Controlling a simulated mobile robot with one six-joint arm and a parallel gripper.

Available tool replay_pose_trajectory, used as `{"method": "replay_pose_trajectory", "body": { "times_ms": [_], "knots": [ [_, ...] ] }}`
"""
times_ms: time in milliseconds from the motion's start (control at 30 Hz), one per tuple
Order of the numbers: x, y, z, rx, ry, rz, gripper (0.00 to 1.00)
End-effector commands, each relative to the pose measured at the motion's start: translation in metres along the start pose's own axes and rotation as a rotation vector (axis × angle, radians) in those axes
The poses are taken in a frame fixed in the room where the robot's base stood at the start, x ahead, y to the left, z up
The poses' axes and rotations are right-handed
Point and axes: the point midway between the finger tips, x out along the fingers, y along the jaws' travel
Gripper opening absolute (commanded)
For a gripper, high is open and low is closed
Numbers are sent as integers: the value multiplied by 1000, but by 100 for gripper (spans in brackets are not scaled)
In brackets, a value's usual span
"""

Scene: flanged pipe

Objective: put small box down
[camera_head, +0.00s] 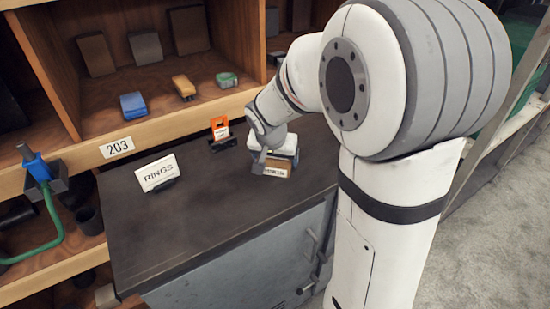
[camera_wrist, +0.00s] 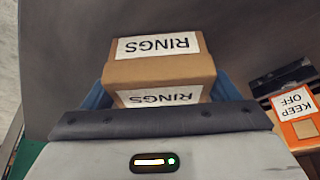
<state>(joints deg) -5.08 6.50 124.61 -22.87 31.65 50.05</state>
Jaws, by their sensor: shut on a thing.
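The small box (camera_wrist: 160,70) is brown cardboard with white RINGS labels, upside down in the wrist view. In the head view the box (camera_head: 277,170) shows partly below my gripper, at the right part of the dark cabinet top (camera_head: 215,205). My gripper (camera_head: 270,154) is shut on it. In the wrist view blue fingers (camera_wrist: 160,90) flank the box on both sides. Whether the box touches the cabinet top or hangs just above it, I cannot tell.
A white RINGS sign (camera_head: 157,173) stands at the left of the cabinet top. An orange KEEP OFF sign (camera_head: 220,128) in a black holder stands at the back, left of my gripper. Wooden shelves (camera_head: 150,95) rise behind. The middle and front are clear.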

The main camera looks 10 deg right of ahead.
Motion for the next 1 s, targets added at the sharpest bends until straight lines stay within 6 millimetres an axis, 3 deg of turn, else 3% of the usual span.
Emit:
{"method": "replay_pose_trajectory", "body": {
  "times_ms": [267,600,1000],
  "knots": [
    [1,0,0,-1,0,0,100],
    [-6,-1,-2,-1,0,0,100],
    [-87,-2,-1,-2,4,-4,100]
  ]
}}
